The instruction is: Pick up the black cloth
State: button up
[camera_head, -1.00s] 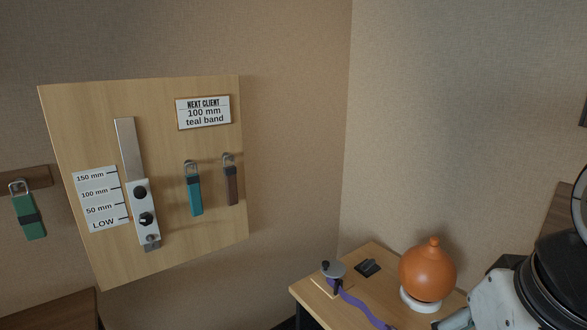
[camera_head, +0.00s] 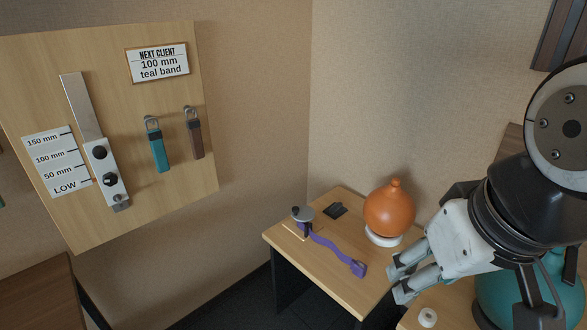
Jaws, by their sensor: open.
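A small flat black item, which looks like the black cloth (camera_head: 335,210), lies on the small wooden table (camera_head: 318,275) near its back edge. It sits between the black-knobbed clamp (camera_head: 303,214) and the orange gourd-shaped object (camera_head: 390,212). My gripper (camera_head: 397,284) is open and empty in the picture. It appears in front of the table's right side, below the orange object and to the lower right of the cloth. Its height above the table is hard to tell.
A purple strap (camera_head: 335,253) runs from the clamp across the table. The orange object stands on a white ring (camera_head: 383,237). A teal ball (camera_head: 510,300) and a small white piece (camera_head: 427,317) are at lower right. A wooden board (camera_head: 110,130) with teal and brown bands hangs on the wall.

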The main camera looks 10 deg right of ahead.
aim_at(335, 210)
jog(key=i+j+z, duration=0.4)
jog(key=j, duration=0.3)
jog(key=i+j+z, duration=0.2)
jog(key=j, duration=0.25)
jog(key=i, duration=0.1)
